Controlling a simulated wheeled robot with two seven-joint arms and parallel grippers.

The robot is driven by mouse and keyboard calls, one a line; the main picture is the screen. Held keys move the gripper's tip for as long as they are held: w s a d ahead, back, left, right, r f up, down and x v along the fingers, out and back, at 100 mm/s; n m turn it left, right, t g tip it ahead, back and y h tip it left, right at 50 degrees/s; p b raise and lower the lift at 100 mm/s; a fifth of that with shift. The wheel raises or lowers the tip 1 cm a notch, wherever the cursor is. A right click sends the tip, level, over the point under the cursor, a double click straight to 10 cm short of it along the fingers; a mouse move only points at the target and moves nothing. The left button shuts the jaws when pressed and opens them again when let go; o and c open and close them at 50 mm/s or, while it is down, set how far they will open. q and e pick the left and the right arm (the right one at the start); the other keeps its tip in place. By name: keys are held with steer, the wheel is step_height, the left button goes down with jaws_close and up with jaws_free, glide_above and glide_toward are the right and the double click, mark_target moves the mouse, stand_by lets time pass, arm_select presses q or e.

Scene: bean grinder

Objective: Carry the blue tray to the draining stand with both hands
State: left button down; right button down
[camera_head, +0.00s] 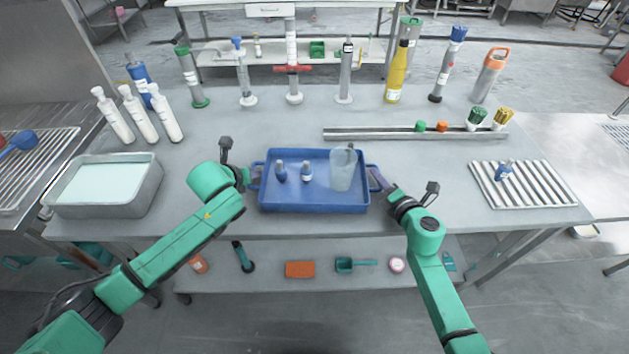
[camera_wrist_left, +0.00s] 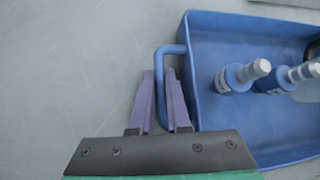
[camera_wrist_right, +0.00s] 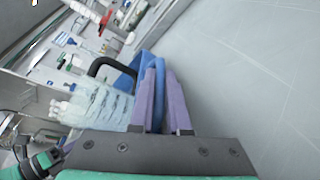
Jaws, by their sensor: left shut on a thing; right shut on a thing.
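The blue tray (camera_head: 315,206) is at the middle of the grey table, between my two grippers. It holds two small blue bottles, a left one (camera_head: 281,172) and a right one (camera_head: 306,172), and a clear pitcher (camera_head: 342,172), all upright. My left gripper (camera_head: 252,178) is shut on the tray's left handle, which also shows in the left wrist view (camera_wrist_left: 162,62). My right gripper (camera_head: 376,181) is shut at the tray's right end, its handle mostly hidden by the fingers. I cannot tell whether the tray is lifted. The slatted metal draining stand (camera_head: 540,191) is at the right.
A small blue bottle (camera_head: 503,171) is on the draining stand. A metal rail (camera_head: 375,134) with small coloured items lies behind. A basin (camera_head: 105,187) and several white bottles stand at the left. Bare table lies between tray and stand.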

stand_by(0.5)
